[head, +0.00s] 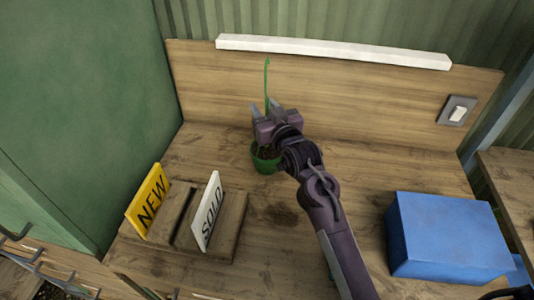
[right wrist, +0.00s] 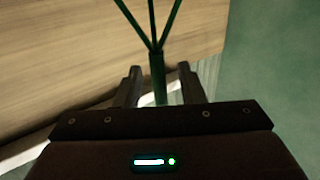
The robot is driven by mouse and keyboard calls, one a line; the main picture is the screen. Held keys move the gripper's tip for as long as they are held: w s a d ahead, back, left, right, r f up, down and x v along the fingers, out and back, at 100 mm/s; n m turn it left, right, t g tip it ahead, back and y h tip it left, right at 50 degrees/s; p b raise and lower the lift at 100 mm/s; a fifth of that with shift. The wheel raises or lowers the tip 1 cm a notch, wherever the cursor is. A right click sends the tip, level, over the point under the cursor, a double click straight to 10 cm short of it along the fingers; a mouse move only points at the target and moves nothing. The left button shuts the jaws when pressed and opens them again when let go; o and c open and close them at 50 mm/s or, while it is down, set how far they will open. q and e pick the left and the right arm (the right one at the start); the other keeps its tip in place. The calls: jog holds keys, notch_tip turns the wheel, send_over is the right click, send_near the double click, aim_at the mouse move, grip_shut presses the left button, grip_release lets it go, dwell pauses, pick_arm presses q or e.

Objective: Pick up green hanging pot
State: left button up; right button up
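The green hanging pot (head: 265,164) stands on the wooden bench near the back board, with dark soil inside. Its thin green hanger (head: 267,85) rises above my right gripper (head: 263,107), which is over the pot and hides part of it. In the right wrist view, green struts meet in a single stem (right wrist: 157,75). The stem lies between the two fingers of my right gripper (right wrist: 160,88), with a gap visible on each side, so the gripper is open around it. My left gripper is not in view.
A yellow NEW sign (head: 148,202) and a white SOLD sign (head: 208,212) stand in wooden holders at front left. A blue box (head: 447,236) sits at right. A white bar (head: 335,50) tops the back board, which carries a switch (head: 457,112). A green wall (head: 80,110) bounds the left.

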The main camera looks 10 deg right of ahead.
jog(key=shift+w, duration=0.2)
grip_shut()
jog(key=shift+r, duration=0.1)
dwell(1.2)
